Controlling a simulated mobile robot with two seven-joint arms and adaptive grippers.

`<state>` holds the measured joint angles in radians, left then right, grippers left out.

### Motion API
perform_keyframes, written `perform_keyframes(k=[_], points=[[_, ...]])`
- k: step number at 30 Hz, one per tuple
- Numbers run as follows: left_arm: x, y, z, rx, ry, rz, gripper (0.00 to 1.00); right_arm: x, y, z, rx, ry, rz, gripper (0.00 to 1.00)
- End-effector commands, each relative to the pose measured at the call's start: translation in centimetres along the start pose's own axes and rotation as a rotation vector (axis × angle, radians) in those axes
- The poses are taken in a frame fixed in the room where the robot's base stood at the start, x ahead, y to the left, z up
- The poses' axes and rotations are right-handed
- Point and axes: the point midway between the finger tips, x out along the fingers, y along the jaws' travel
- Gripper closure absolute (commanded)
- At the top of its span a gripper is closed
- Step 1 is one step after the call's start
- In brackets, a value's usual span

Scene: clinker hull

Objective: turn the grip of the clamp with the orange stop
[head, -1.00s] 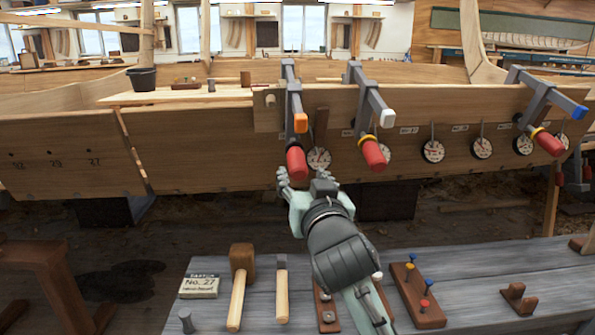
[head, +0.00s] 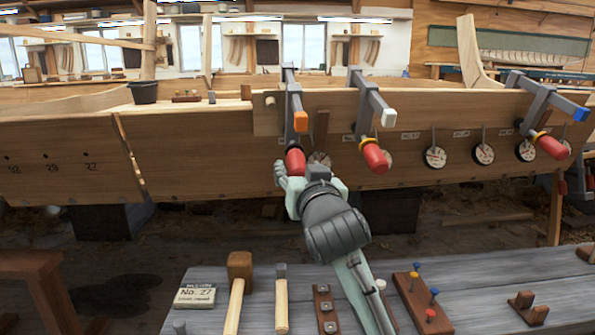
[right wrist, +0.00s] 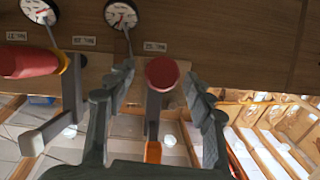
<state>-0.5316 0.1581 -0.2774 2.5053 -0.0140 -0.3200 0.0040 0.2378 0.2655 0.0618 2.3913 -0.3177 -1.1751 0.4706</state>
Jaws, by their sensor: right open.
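The clamp with the orange stop (head: 300,121) hangs on the upper edge of the plank hull, leftmost of three clamps. Its red grip (head: 295,160) points down toward me. My right gripper (head: 296,174) is open at the lower end of this grip in the head view. In the right wrist view the red grip (right wrist: 162,73) shows end-on between the two spread fingers (right wrist: 160,85), with gaps on both sides. The orange stop (right wrist: 153,152) shows below it there. My left gripper is not in view.
A white-stop clamp (head: 388,118) and a blue-stop clamp (head: 580,113) hang to the right, with red grips. Several round dials (head: 435,157) line the hull (head: 210,150). The bench (head: 470,290) in front holds a mallet (head: 238,285), a hammer (head: 281,300) and peg blocks.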

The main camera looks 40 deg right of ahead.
Motion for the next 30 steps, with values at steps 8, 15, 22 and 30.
perform_keyframes(k=[8,15,22,30], points=[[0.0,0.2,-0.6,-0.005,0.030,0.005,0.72,2.3,0.0,0.0,0.000,0.000,-0.001,0.47],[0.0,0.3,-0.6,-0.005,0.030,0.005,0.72,2.4,0.0,0.0,0.001,0.000,-0.001,0.47],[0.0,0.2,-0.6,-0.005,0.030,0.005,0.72,2.4,0.0,0.0,0.000,0.000,-0.001,0.72],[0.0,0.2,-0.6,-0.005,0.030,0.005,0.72,2.4,0.0,0.0,0.001,0.000,-0.001,0.97]])
